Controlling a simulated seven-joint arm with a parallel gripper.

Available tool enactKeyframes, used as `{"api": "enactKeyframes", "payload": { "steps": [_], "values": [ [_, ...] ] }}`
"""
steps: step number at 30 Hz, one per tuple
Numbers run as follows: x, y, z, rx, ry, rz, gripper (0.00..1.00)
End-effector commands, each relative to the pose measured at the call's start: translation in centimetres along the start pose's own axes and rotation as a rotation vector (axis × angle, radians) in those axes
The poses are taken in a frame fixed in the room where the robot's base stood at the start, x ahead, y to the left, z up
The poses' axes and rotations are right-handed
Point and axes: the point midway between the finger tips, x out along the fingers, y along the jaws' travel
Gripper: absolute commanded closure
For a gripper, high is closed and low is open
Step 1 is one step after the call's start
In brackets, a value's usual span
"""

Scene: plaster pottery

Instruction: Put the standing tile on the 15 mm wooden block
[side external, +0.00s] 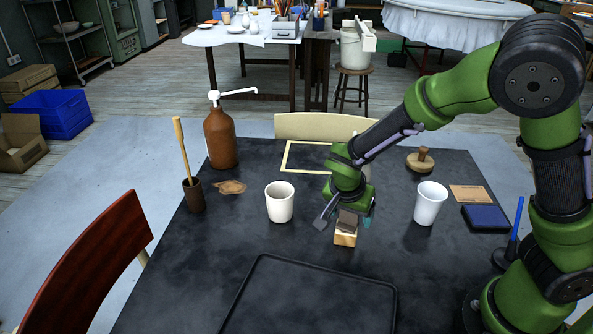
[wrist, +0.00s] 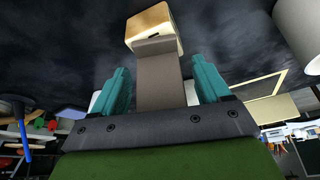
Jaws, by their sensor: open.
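The tile (wrist: 158,85) is a flat grey-brown piece, seen between the two teal fingers of my gripper (wrist: 158,65) in the wrist view. The fingers are open, with a gap on each side of the tile. The pale wooden block (wrist: 152,24) lies just beyond the tile's far end. In the side view the block (side external: 344,239) stands on the dark table below my gripper (side external: 347,216), with the tile (side external: 347,219) directly above it. The tile appears to meet the block, but the exact contact is hard to see. My gripper hides part of the tile.
A cream cup (side external: 280,202) stands left of my gripper and a white cup (side external: 430,204) right. A black tray (side external: 310,293) lies in front. A yellow frame (side external: 288,158), a brown pump bottle (side external: 221,138) and a wooden knob tool (side external: 420,160) are farther back.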

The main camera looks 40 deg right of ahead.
Motion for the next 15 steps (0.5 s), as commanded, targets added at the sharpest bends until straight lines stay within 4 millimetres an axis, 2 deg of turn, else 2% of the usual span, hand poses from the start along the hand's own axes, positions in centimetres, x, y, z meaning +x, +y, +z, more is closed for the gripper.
{"api": "enactKeyframes", "payload": {
  "steps": [5, 15],
  "values": [
    [-2.2, -0.2, 0.0, -0.001, -0.001, -0.008, 0.24],
    [-9.4, -0.1, 0.0, -0.001, -0.002, -0.008, 0.24]
  ]
}}
